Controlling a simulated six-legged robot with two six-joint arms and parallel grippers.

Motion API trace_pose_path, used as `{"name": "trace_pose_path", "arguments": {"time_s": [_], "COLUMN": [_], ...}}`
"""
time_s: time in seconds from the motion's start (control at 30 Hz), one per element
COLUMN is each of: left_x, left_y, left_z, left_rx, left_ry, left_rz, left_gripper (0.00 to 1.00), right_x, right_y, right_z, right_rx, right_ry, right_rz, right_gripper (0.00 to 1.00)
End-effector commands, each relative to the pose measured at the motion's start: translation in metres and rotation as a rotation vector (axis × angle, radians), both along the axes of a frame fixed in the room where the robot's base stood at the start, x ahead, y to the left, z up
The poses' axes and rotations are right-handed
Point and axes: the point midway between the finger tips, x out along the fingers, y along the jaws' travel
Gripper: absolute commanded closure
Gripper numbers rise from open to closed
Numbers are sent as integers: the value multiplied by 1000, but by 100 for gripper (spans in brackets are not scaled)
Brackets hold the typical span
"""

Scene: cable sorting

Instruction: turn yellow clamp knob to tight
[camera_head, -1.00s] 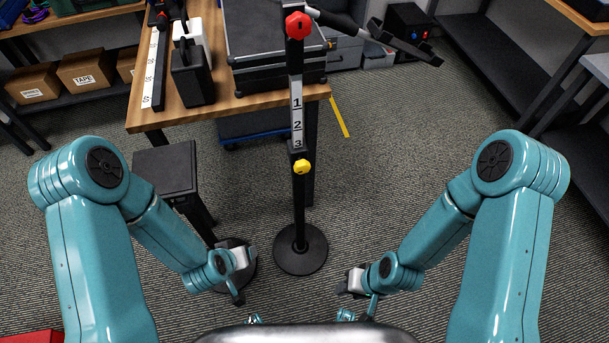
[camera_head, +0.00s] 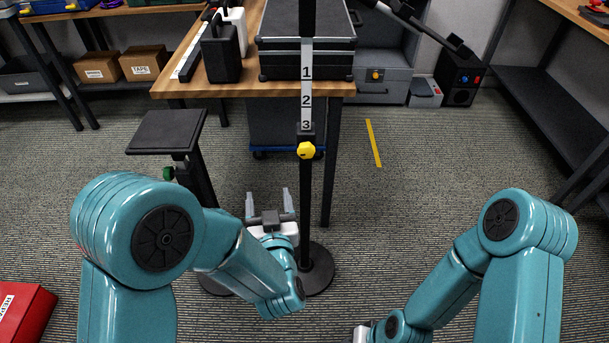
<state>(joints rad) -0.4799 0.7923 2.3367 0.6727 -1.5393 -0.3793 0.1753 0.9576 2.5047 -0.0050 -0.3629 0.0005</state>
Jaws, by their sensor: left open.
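The yellow clamp knob (camera_head: 306,150) sits on the black upright pole (camera_head: 305,190), just below a white strip (camera_head: 306,98) marked 1, 2, 3. My left gripper (camera_head: 268,200) is open and empty, its two fingers pointing away from me. In the picture it is below and left of the knob, apart from it. My left forearm hides part of the pole's round base (camera_head: 318,275). My right arm's end (camera_head: 362,334) is at the bottom edge, and its fingers are out of the picture.
A black stand (camera_head: 166,132) with a green knob (camera_head: 168,173) stands left of the pole. A wooden table (camera_head: 190,87) with black cases (camera_head: 305,60) is behind. A red box (camera_head: 22,310) lies at lower left.

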Motion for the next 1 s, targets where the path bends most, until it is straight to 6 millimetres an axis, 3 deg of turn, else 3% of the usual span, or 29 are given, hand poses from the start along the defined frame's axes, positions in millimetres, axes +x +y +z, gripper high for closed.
{"name": "trace_pose_path", "arguments": {"time_s": [0.03, 0.2, 0.47, 0.57, 1.0], "left_x": [-2, -10, -9, 7, 106], "left_y": [-17, -55, -75, -74, -75], "left_z": [-8, -4, -2, -2, -3], "left_rx": [-6, -17, -22, -22, -22], "left_ry": [-24, -70, -92, -91, -90], "left_rz": [-35, -123, -175, -171, -170], "left_gripper": [30, 30, 30, 30, 30], "right_x": [0, 0, 0, 0, 0], "right_y": [0, 0, 0, 0, 0], "right_z": [-19, -38, -46, -45, -50], "right_rx": [0, 0, 0, 0, 0], "right_ry": [0, 0, 0, 0, 0], "right_rz": [0, -1, -1, -1, -1], "right_gripper": [57, 57, 57, 57, 57]}}
